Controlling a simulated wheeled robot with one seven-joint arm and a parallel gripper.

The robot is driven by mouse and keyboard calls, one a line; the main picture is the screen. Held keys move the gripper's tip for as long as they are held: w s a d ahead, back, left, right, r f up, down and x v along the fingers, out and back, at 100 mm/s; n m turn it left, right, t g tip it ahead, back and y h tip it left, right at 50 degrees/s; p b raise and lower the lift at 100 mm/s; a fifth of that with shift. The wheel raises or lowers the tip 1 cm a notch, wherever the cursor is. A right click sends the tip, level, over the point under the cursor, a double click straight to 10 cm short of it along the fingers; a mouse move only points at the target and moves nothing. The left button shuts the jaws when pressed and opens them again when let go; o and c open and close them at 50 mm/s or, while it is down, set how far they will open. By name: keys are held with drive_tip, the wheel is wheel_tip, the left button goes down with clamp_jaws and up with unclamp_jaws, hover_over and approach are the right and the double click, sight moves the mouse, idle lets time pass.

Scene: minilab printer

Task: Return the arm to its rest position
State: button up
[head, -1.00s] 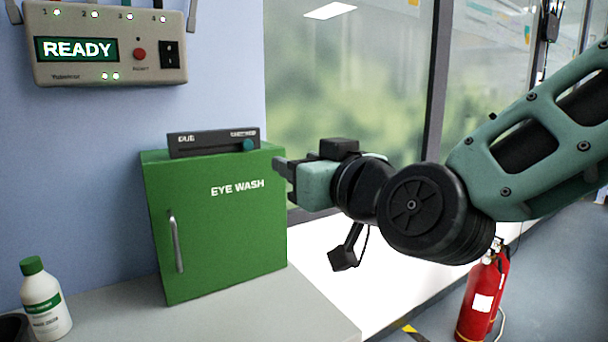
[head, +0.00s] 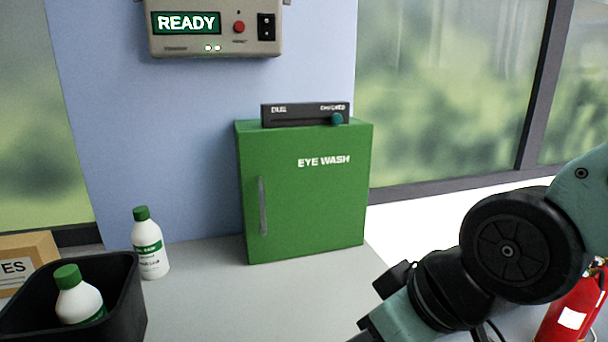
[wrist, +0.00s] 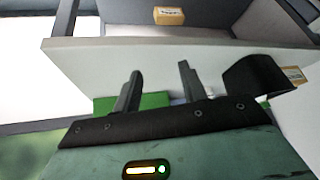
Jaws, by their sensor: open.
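My arm comes in from the right side of the head view. My gripper (head: 364,328) is low at the bottom edge, in front of the counter's right end and partly cut off. In the wrist view its two fingers (wrist: 158,84) stand apart with nothing held between them. The green eye wash cabinet (head: 305,205) stands on the counter with its door shut, apart from my gripper. On top is a dark slider strip (head: 290,115) with its teal knob (head: 337,118) at the right end, under the word CHECKED.
A grey panel (head: 215,43) reading READY hangs on the wall. A white bottle with a green cap (head: 150,255) stands on the counter (head: 215,300). A black bin (head: 125,305) holds another bottle (head: 78,300). A cardboard box (head: 38,248) is behind it. A red extinguisher (head: 565,322) is at right.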

drive_tip(key=s+d+f+g+h, duration=0.3)
drive_tip(key=s+d+g+h, duration=0.1)
drive_tip(key=s+d, duration=0.25)
wheel_tip(320, 180, up, 13)
drive_tip(key=p, duration=1.4)
drive_tip(key=shift+s+a, duration=0.35)
idle(0.5)
